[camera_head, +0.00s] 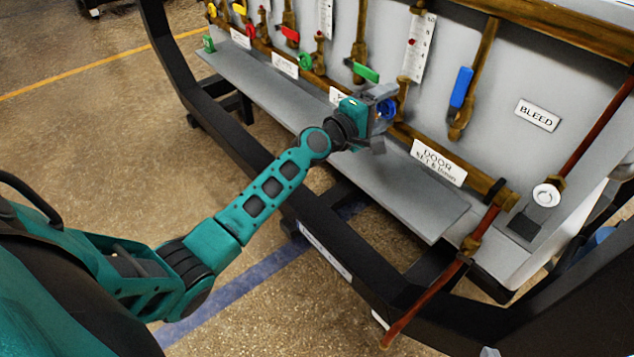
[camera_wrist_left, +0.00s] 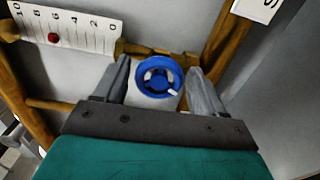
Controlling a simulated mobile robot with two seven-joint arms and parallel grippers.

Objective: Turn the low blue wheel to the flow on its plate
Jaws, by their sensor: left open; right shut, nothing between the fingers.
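The low blue wheel (camera_head: 387,109) is on the brass pipework of the panel. In the left wrist view the wheel (camera_wrist_left: 155,77) has a white mark at its lower right. My left gripper (camera_head: 375,120) is at the wheel, partly covering it in the head view. Its open fingers (camera_wrist_left: 160,85) stand on either side of the wheel, with a visible gap to each. The white plate (camera_head: 437,162) reads DOOR, with a small SET line that seems to say 6. The flow scale (camera_head: 416,45) holds a red float, which shows in the wrist view (camera_wrist_left: 53,38) around the 6 mark.
A blue lever (camera_head: 461,87) and the BLEED plate (camera_head: 537,115) are to the right. A green lever (camera_head: 366,73) is just above my gripper, with other coloured valves to the left. A grey ledge (camera_head: 400,190) runs below. A reddish pipe (camera_head: 430,300) crosses at the lower right.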

